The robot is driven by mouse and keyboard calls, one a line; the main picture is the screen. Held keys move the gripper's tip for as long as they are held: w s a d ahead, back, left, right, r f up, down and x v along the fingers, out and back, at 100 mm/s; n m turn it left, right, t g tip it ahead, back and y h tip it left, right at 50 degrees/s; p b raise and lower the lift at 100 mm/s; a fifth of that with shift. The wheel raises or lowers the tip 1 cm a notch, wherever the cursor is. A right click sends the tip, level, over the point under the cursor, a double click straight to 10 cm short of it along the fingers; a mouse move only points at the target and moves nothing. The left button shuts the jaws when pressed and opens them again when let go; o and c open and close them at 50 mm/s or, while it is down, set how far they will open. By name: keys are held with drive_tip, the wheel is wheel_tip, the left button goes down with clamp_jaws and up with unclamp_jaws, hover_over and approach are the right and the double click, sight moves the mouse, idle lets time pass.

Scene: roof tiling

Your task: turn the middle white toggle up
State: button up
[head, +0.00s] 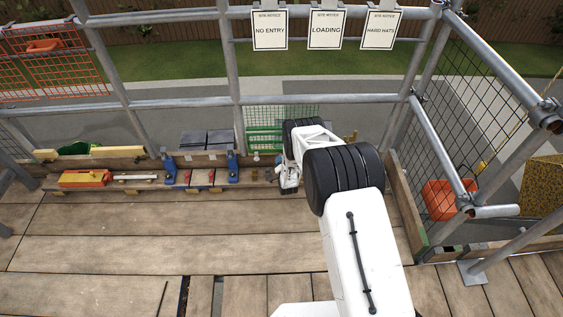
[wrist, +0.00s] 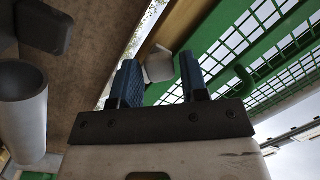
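A white toggle (wrist: 158,66) shows in the wrist view, on a wooden edge beside green mesh. It lies between and just beyond the two blue fingertips of my gripper (wrist: 160,75). The fingers stand apart with a gap around the toggle, and I see no firm contact. In the head view my gripper (head: 284,186) is at the back rail, partly hidden by my arm. A small white tab (head: 256,157) shows on the rail left of it. I cannot tell which toggle is the middle one, because my arm covers part of the rail.
Blue clamps (head: 233,167) and dark slates (head: 206,140) are on the rail to the left. An orange-and-yellow tool (head: 86,178) lies farther left. A green crate (head: 264,139) stands behind the rail. A pale cylinder (wrist: 22,112) is at the left in the wrist view. The front planks are clear.

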drive_tip(key=c, duration=0.6)
drive_tip(key=shift+o, duration=0.2)
drive_tip(key=shift+n, duration=0.4)
drive_tip(key=n+g, duration=0.1)
drive_tip(key=n, duration=0.4)
drive_tip(key=shift+r+n+h, duration=0.1)
drive_tip(key=shift+n+h, duration=0.3)
drive_tip(key=n, duration=0.4)
drive_tip(key=shift+n+h, duration=0.4)
drive_tip(key=n+h, duration=0.1)
drive_tip(key=n, duration=0.3)
drive_tip(key=shift+a+r+n+g, duration=0.1)
drive_tip(key=shift+a+n+g, duration=0.05)
drive_tip(key=shift+n+g, duration=0.2)
